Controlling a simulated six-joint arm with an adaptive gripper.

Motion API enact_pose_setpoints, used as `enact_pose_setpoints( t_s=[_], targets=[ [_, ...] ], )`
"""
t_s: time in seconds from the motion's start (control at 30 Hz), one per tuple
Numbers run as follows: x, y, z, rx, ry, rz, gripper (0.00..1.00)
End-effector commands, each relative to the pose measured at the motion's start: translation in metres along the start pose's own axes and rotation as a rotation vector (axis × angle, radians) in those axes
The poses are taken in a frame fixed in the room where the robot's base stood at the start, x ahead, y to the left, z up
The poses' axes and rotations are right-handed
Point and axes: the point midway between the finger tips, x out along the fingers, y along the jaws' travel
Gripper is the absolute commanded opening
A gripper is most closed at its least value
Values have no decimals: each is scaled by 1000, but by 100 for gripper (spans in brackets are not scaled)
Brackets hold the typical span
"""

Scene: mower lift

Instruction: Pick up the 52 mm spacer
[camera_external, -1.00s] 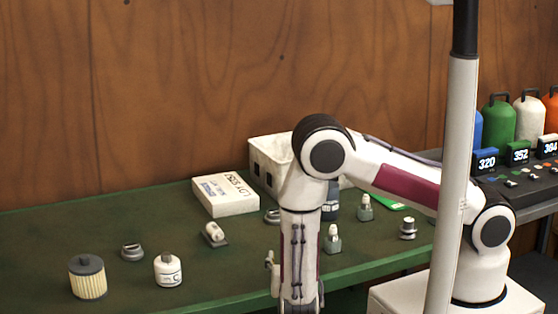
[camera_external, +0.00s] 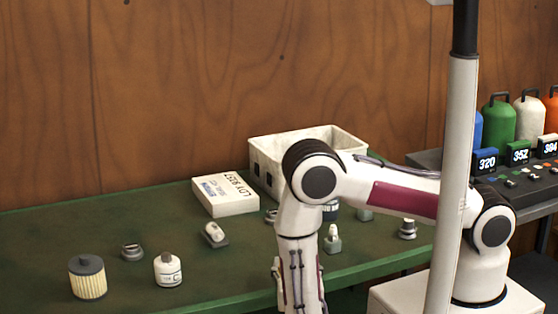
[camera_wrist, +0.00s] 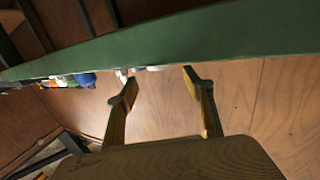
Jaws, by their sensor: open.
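Several small grey ring-like parts lie on the green bench: one at the left (camera_external: 131,252), one near the white box (camera_external: 271,216) and one at the right (camera_external: 407,229). No size marking is readable, so I cannot tell which is the 52 mm spacer. My gripper (camera_wrist: 158,82) is open and empty in the wrist view, its two fingers apart and pointing toward the green bench edge (camera_wrist: 190,38). In the external view my forearm hangs at the bench front and the fingers are out of frame. No spacer can be made out in the wrist view.
A yellow filter (camera_external: 88,280), a white bottle (camera_external: 168,270), a small part on a dark base (camera_external: 214,235), a white box (camera_external: 225,193) and a white bin (camera_external: 335,137) stand on the bench. A pale post (camera_external: 456,180) stands in front of my arm.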

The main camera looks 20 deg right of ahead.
Motion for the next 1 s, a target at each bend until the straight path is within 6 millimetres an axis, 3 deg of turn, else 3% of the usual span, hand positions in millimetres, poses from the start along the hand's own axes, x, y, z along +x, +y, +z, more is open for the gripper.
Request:
enact_pose_setpoints(
  t_s=[0.2, 0.67, 1.0],
  targets=[
    [13, 0, 0, 0, 0, 1, 52],
    [17, 0, 1, 0, 0, 0, 52],
    [42, 0, 6, -1, 0, 3, 52]
  ],
)
